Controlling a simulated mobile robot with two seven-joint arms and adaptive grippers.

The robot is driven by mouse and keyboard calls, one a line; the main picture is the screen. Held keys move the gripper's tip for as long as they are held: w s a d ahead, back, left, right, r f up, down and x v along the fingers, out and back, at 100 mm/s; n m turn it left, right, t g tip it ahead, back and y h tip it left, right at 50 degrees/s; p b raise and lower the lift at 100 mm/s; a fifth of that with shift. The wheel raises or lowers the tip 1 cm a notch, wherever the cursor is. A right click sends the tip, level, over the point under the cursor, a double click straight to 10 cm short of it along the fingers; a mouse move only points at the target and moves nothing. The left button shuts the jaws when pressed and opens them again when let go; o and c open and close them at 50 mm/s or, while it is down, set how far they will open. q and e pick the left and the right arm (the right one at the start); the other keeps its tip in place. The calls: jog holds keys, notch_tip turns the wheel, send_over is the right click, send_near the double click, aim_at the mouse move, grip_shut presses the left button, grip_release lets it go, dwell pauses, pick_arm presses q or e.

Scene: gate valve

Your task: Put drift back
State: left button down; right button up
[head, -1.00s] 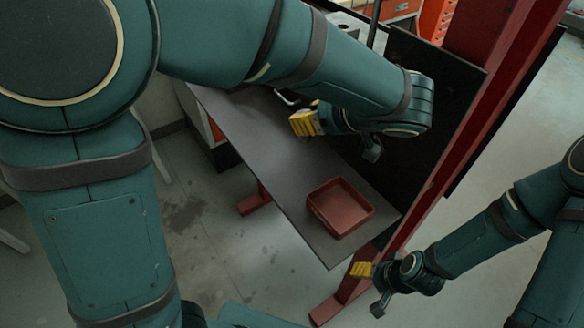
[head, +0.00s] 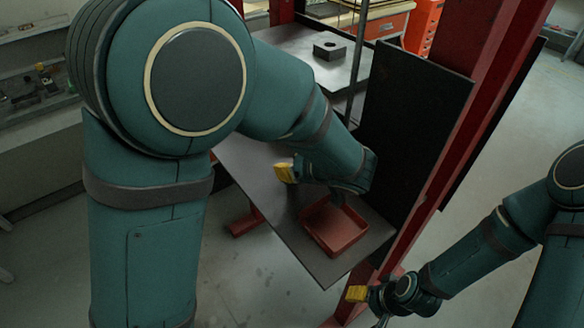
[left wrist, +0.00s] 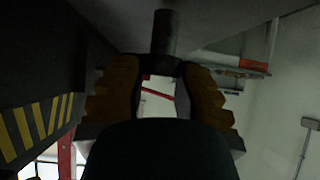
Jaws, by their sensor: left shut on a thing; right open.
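My left gripper (head: 287,173) is over the dark bench plate, with its yellow fingertips beside the red tray and pointing left in the head view. In the left wrist view its two ribbed fingers (left wrist: 163,88) stand either side of a dark cylindrical piece, the drift (left wrist: 165,34), which it is shut on. I cannot make out the drift in the head view. The red tray (head: 345,243) lies on the plate near its front corner; my left wrist covers part of its back rim, and the part that shows looks empty. My right gripper (head: 360,297) is open at lower right, off the plate.
The dark bench plate (head: 265,190) is bare left of the tray. A black upright panel (head: 420,125) and a red post (head: 470,120) stand right of it. A dark block with a hole (head: 330,50) sits on a pale surface behind.

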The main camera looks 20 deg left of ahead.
pick_arm(q)
jog(key=shift+f, duration=0.35)
jog(key=shift+f, duration=0.1)
jog(key=c, duration=0.8)
grip_release()
jog(key=shift+r, duration=0.2)
jog(key=v, duration=1.2)
jog(key=shift+p, duration=0.3)
